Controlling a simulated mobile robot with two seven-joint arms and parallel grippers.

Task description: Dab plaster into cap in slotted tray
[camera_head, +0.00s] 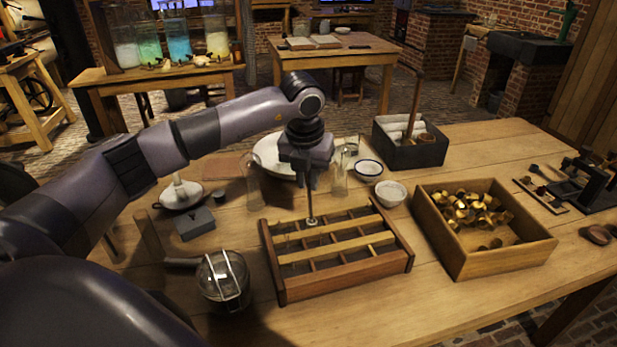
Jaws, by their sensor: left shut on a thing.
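The slotted tray (343,286) is a wooden frame with slats and dividers at the table's middle. My left gripper (310,184) is above its back part, shut on a thin upright rod (310,205). The rod's lower end reaches down to the tray's back row, where a small pale spot shows. I cannot tell whether the rod touches a cap there, and the cap itself is too small to make out. A small bowl of white stuff (391,189), perhaps the plaster, stands behind the tray to the right. My right gripper is not in view.
A wooden box of brass caps (458,262) stands right of the tray. A blue-rimmed bowl (368,168), glass jars (339,182) and a dark crate (409,155) stand behind. A wire-handled pot (222,278) and a grey block (195,224) are at left.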

